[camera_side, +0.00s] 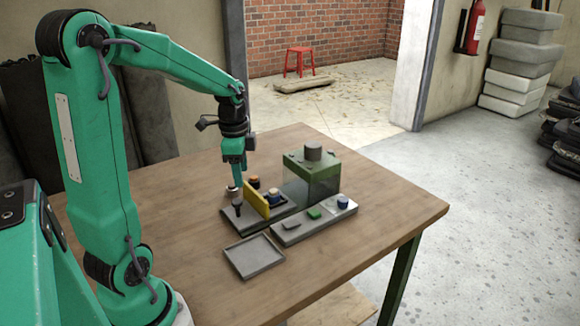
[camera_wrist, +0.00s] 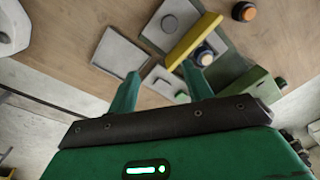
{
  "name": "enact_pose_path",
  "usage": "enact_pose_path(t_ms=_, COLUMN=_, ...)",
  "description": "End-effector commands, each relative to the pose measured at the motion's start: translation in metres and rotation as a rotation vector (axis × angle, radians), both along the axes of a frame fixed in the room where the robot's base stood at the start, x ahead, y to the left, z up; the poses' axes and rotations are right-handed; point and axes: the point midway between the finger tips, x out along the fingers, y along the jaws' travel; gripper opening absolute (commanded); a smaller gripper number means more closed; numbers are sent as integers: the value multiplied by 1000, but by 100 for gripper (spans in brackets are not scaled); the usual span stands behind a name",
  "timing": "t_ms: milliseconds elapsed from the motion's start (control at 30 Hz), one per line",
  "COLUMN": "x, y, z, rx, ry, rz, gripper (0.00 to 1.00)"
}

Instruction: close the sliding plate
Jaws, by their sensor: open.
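The grey plate (camera_side: 231,222) that looks like the sliding plate lies on the table with a dark upright knob (camera_side: 239,210).
A green box (camera_side: 312,175) with a grey knob stands behind right. A grey panel (camera_side: 290,233) with green and blue buttons lies in front of it. An empty shallow tray (camera_side: 254,256) lies nearer. Orange-topped and blue-ringed parts stand beyond the yellow bar. The table's right side is clear.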

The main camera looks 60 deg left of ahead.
Motion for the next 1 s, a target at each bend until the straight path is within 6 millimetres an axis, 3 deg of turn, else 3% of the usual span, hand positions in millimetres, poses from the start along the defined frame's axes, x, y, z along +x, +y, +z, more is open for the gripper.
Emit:
enact_pose_path(t_ms=100, x=1, y=22, z=-17, rx=-16, ry=39, rz=-54, gripper=50)
enact_pose_path(t_ms=300, x=0, y=41, z=-32, rx=-31, ry=69, rz=-120, gripper=50)
enact_pose_path(t_ms=667, x=0, y=45, z=-37, rx=-35, ry=75, rz=-134, gripper=50)
enact_pose_path(t_ms=1000, x=-1, y=44, z=-67, rx=-36, ry=77, rz=-133, gripper=50)
